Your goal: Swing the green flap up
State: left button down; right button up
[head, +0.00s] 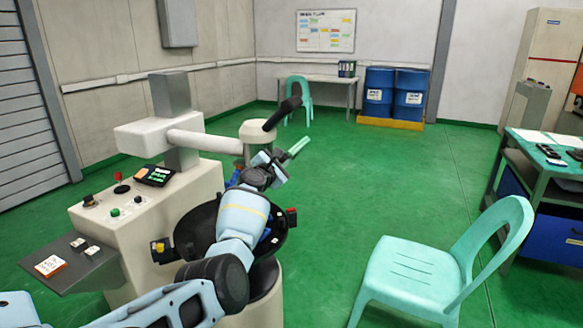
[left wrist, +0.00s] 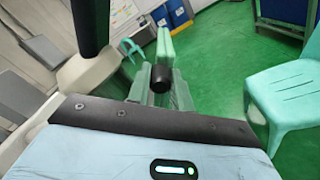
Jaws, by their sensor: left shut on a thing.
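The green flap (head: 299,146) is a narrow pale green piece seen nearly edge-on, just beyond my left gripper (head: 275,168) and beside the machine's head. In the left wrist view the flap (left wrist: 165,46) stands upright past the fingertips. My left gripper (left wrist: 160,92) is shut at the flap, with a black round knob (left wrist: 160,77) showing between its fingers. The exact contact is partly hidden. The flap's hinge is not visible. My right gripper is in neither view.
The machine's cream arm (head: 200,144) and black handle (head: 283,113) are close beside my left gripper. A dark round tub (head: 187,238) lies under my arm. A mint chair (head: 415,270) stands at front right. Open green floor (head: 390,165) lies beyond.

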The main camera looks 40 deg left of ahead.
pick_arm(q)
jog(key=shift+s+a+r+n, duration=0.15)
jog(key=shift+a+r+n, duration=0.35)
jog(key=shift+s+a+r+n+p, duration=0.15)
jog(key=shift+a+n+p, duration=0.15)
jog(key=shift+a+n, duration=0.2)
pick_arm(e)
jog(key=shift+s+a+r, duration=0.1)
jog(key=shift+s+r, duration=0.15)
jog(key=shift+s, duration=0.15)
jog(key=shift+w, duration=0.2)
pick_arm(q)
jog(key=c, duration=1.3)
grip_release()
jog(key=shift+o, duration=0.2)
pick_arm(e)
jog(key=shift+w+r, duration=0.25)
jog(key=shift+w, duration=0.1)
